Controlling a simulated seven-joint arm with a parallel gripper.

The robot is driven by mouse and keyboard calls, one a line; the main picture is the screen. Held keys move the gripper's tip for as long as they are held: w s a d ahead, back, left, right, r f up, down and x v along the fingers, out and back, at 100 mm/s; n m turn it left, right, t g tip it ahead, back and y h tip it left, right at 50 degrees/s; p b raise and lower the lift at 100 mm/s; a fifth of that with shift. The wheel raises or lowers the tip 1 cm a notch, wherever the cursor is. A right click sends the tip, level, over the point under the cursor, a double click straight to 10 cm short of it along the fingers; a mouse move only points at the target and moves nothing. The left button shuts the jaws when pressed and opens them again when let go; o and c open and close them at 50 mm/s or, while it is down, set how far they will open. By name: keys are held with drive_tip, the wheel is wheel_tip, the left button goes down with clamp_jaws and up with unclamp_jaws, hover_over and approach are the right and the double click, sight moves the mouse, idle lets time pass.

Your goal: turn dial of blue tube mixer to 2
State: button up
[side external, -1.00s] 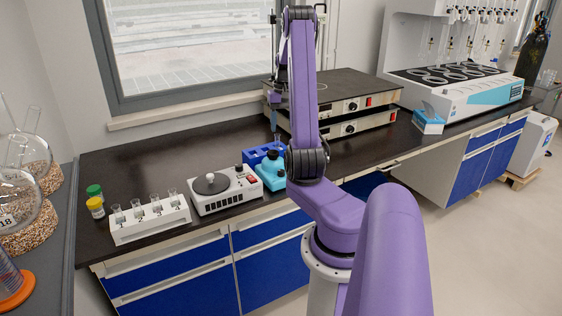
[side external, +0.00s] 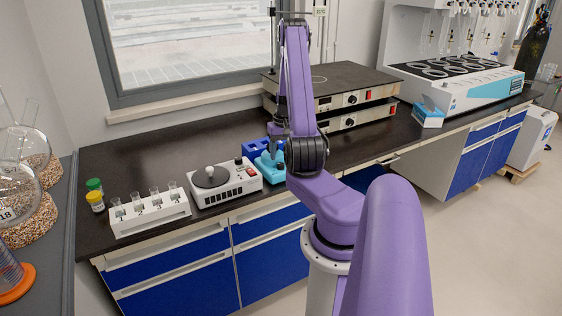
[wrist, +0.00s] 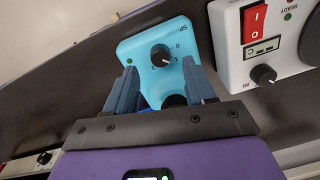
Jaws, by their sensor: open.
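The blue tube mixer (side external: 269,174) is a light-blue device on the dark bench, between the white device with a round plate and the stacked hotplates. In the wrist view the mixer (wrist: 135,50) shows its front panel with a round black dial (wrist: 160,55). The dial's white mark seems to point to the lower right; the small numbers around it are hard to read. My gripper (wrist: 159,67) is open, with its two blue-grey fingers on either side of the panel's lower part and the dial between and just beyond their tips. No contact is visible. In the side view my arm partly hides the mixer.
The white device (side external: 225,184) with a black knob and red switch stands close to the mixer's left. A blue rack (side external: 255,148) is just behind. Stacked hotplates (side external: 350,88) stand behind right. A white tube rack (side external: 148,214) is farther left.

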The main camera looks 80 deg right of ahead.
sight(281, 164)
drive_tip(key=shift+w+f, duration=0.1)
drive_tip(key=shift+f, duration=1.85)
clamp_jaws()
drive_tip(key=shift+a+m, duration=0.1)
drive_tip(key=shift+m, duration=2.8)
